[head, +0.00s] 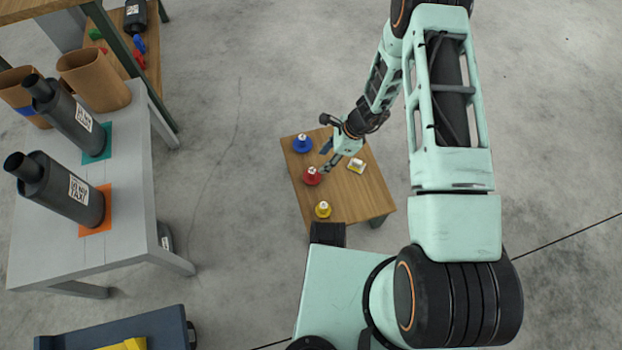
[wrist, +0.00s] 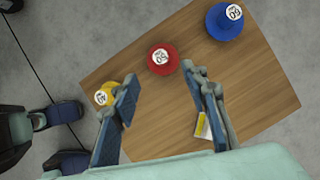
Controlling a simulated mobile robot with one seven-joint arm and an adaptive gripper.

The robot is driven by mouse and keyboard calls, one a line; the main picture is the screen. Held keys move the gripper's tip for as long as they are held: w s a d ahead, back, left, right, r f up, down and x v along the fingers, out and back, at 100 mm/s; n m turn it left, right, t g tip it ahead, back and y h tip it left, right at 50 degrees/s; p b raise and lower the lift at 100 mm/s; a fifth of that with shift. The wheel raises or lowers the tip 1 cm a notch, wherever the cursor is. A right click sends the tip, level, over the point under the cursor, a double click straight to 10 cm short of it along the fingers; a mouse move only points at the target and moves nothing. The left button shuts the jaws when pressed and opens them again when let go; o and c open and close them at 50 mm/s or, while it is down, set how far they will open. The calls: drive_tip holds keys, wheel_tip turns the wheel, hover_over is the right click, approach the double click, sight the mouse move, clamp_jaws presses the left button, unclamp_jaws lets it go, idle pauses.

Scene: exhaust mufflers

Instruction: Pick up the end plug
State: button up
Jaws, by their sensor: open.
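Three plugs with white labels on top stand on a small wooden table (head: 352,208). The red plug (head: 311,178) is in the middle, the blue plug (head: 303,145) at the far end and the yellow plug (head: 322,211) at the near end. My gripper (head: 327,160) is open and empty above the table, close to the red plug. In the wrist view the red plug (wrist: 163,62) lies just beyond the gap between the fingertips, and the blue plug (wrist: 224,22) is at upper right. The yellow plug (wrist: 106,94) is partly hidden by the left finger.
A small white and yellow item (head: 356,165) lies on the wooden table, right of the plugs. A grey table (head: 120,262) at left holds two dark mufflers (head: 68,190) and brown cardboard tubes (head: 95,80). Open concrete floor separates the tables.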

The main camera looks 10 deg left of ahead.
sight(314, 171)
drive_tip(key=b+x, duration=0.3)
drive_tip(key=x, duration=0.7)
drive_tip(key=shift+w+f+b, duration=0.1)
drive_tip(key=shift+f+b, duration=0.2)
drive_tip(key=shift+f, duration=0.05)
drive_tip(key=shift+d, duration=0.1)
drive_tip(key=shift+c, duration=0.3)
drive_tip(key=shift+r, duration=0.1)
clamp_jaws()
